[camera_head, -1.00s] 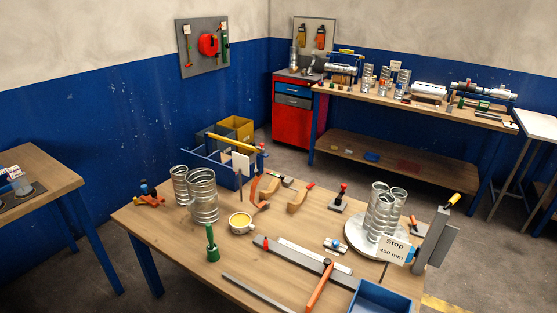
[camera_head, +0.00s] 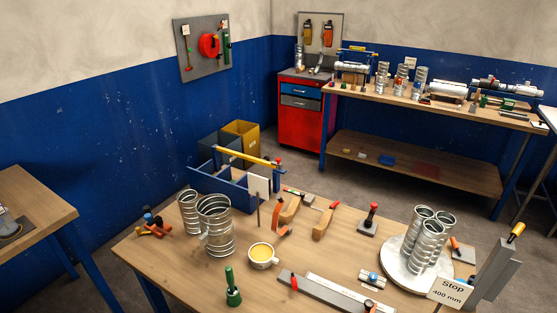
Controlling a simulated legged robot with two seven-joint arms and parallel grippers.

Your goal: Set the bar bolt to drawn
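A small silver fitting with a blue knob (camera_head: 372,279) lies on the near wooden table, right of the middle. It looks like a sliding bolt, but it is too small to tell for sure that it is the bar bolt, or how its bar stands. A grey block with an upright red-knobbed handle (camera_head: 369,221) stands behind it. Neither of my grippers is in view.
The near table (camera_head: 330,252) also bears spiral ducts (camera_head: 217,228), a yellow-filled cup (camera_head: 262,255), a green-handled tool (camera_head: 233,288), a round plate with several ducts (camera_head: 403,266) and a "Stop 400 mm" sign (camera_head: 452,290). A red cabinet (camera_head: 302,128) stands behind.

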